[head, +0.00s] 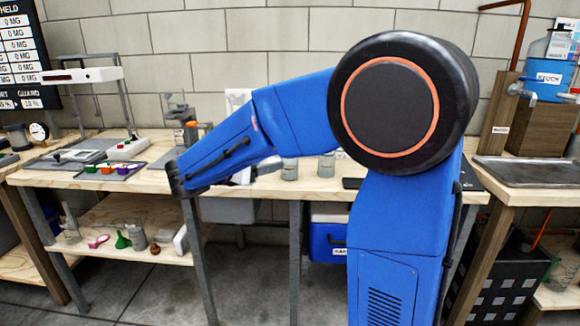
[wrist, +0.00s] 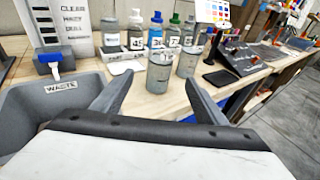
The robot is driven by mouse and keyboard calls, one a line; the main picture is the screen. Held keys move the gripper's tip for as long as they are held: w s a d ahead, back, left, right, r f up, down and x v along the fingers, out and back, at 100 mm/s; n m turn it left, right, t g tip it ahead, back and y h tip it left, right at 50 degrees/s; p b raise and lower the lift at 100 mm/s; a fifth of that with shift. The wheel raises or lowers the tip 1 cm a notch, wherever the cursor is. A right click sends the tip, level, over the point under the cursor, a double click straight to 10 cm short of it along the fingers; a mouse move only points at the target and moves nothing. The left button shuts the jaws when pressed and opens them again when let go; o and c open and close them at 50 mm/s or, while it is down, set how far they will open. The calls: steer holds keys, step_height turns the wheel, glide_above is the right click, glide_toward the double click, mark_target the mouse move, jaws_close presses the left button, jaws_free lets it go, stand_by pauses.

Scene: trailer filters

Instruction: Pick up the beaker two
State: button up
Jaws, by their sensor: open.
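Two grey beakers stand upright on the wooden bench. In the wrist view the nearer beaker (wrist: 159,76) is just ahead, between the lines of my fingers, and the other beaker (wrist: 187,63) stands behind it to the right. I cannot tell which is beaker two; their labels are too small to read. The head view also shows one beaker (head: 290,170) left of another beaker (head: 326,166). My gripper (wrist: 156,82) is open and empty, with its fingers spread short of the nearer beaker.
Several labelled bottles (wrist: 156,32) stand in a row behind the beakers. A grey waste bin (wrist: 38,108) is at the left with a blue tap (wrist: 50,64) above it. A black flat pad (wrist: 220,78) lies right of the beakers.

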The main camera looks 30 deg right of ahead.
mark_target(296, 157)
steer(key=x, duration=1.7)
steer(key=shift+f, duration=0.2)
steer(key=c, duration=1.3)
steer(key=shift+c, duration=0.2)
steer(key=shift+r, duration=0.2)
